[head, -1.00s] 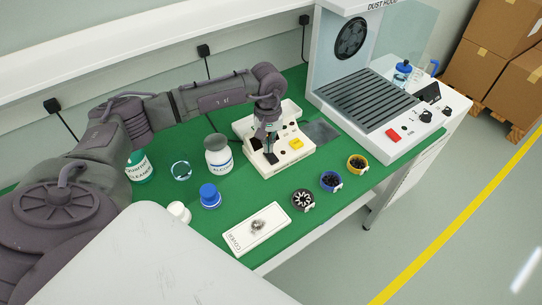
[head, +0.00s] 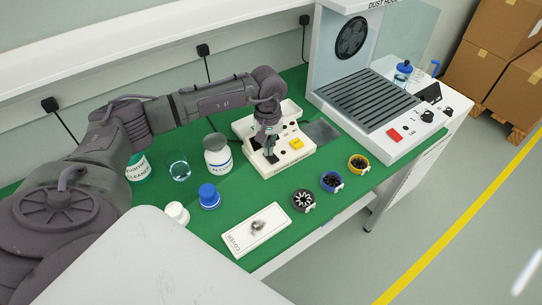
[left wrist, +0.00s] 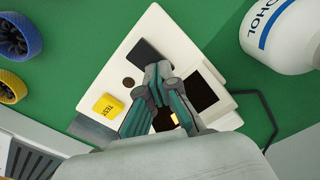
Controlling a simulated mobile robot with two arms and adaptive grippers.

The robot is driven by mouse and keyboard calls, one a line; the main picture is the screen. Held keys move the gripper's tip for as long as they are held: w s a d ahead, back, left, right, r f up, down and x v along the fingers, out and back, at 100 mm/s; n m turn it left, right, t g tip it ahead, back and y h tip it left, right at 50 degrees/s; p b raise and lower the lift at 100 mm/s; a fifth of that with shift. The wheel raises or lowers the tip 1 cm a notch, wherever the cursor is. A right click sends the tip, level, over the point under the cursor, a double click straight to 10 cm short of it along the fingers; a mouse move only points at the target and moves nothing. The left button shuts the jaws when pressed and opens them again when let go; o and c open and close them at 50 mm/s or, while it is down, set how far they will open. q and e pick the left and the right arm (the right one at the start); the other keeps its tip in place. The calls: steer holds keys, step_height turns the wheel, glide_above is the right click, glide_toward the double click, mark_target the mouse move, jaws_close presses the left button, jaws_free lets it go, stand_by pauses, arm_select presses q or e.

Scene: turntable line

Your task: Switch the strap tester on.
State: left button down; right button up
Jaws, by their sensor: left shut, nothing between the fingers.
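The strap tester (head: 304,155) is a cream box on the green bench, and it also fills the middle of the left wrist view (left wrist: 152,28). It carries a yellow TEST button (left wrist: 107,106), a black pad (left wrist: 145,54), a dark round part (left wrist: 128,82) and a dark square (left wrist: 203,92). My left gripper (head: 270,150) is shut and empty, low over the tester. In the left wrist view its fingertips (left wrist: 159,72) lie beside the black pad; contact cannot be told. A small orange glow (left wrist: 175,118) shows between the fingers, which hide part of the panel.
An alcohol bottle (head: 218,158) stands left of the tester, with a glass (head: 180,170) and a blue-capped jar (head: 209,197) nearby. The dust hood (head: 385,120) is at the right.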

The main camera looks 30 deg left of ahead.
arm_select(q)
steer(key=shift+s+f, duration=0.1)
steer(key=shift+f, duration=0.1)
steer(key=shift+r, duration=0.1)
steer(key=shift+r+p, duration=0.45)
steer(key=shift+r, duration=0.4)
steer(key=shift+r+p, duration=1.2)
steer(key=shift+r, duration=1.45)
steer(key=shift+f, duration=0.1)
